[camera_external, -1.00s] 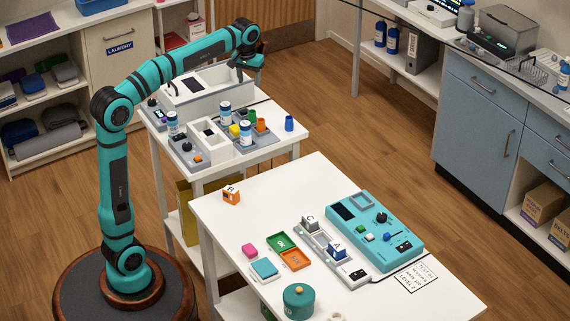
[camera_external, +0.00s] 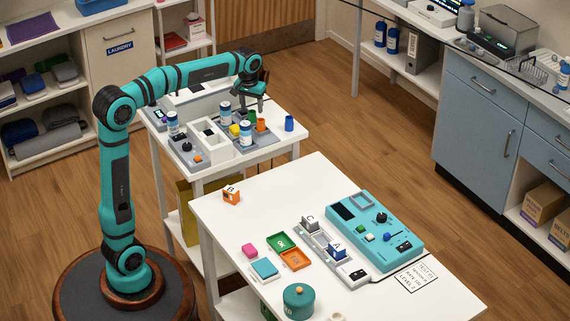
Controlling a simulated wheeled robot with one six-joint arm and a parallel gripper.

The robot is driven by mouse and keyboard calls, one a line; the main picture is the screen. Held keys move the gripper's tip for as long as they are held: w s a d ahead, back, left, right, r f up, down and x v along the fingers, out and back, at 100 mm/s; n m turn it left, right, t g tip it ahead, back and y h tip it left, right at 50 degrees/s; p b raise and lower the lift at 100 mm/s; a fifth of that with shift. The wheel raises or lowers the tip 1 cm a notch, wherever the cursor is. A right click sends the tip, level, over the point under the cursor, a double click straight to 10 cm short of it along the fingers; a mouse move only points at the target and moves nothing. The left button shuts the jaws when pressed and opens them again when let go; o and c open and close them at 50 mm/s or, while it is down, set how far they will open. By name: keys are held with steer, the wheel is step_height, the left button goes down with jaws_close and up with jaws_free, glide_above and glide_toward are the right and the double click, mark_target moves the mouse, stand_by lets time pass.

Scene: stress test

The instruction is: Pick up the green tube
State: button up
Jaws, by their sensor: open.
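The green tube (camera_external: 252,116) stands in the grey rack on the far white table, among the other small coloured items. Only a small part of it shows. My gripper (camera_external: 250,105) is open, pointing down just above the tube. At this size I cannot tell whether the fingers are around the tube or still above it.
An orange tube (camera_external: 261,125), a yellow piece (camera_external: 234,130) and white-and-blue bottles (camera_external: 246,133) stand close by. A blue cup (camera_external: 289,124) stands apart to the right.

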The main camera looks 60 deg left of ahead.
mark_target(252, 112)
step_height(252, 112, down, 4)
steer(key=shift+w+a+r, duration=0.15)
steer(key=c, duration=1)
